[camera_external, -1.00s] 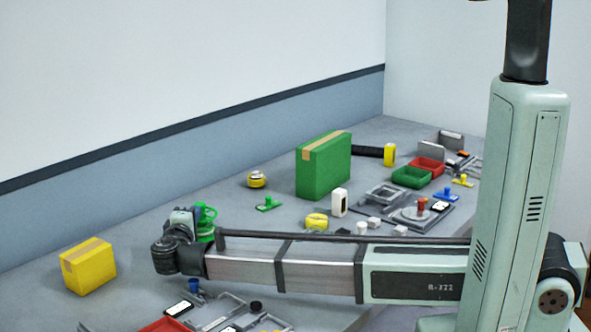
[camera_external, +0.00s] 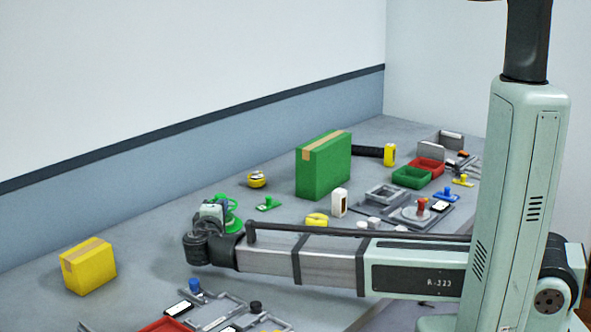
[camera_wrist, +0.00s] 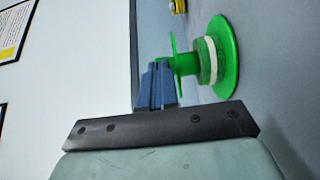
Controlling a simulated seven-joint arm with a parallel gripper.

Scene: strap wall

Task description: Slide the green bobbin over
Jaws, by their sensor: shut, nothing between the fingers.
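The green bobbin (camera_external: 235,224) stands on the table, partly hidden behind my wrist in the external view. In the wrist view the bobbin (camera_wrist: 227,47) shows a wide green base flange, a pale band round its body and a thinner flange at the other end. My gripper (camera_wrist: 160,70) has its blue fingers shut together with nothing between them. The fingertips are beside the bobbin's narrow end and overlap it in the picture. I cannot tell whether they touch it.
A yellow box (camera_external: 88,267) stands at the left and a green box (camera_external: 323,166) farther back. A small green knobbed piece (camera_external: 267,204) and a yellow tape roll (camera_external: 257,180) lie behind the bobbin. Trays and fixtures crowd the front and right. The table between yellow box and wrist is clear.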

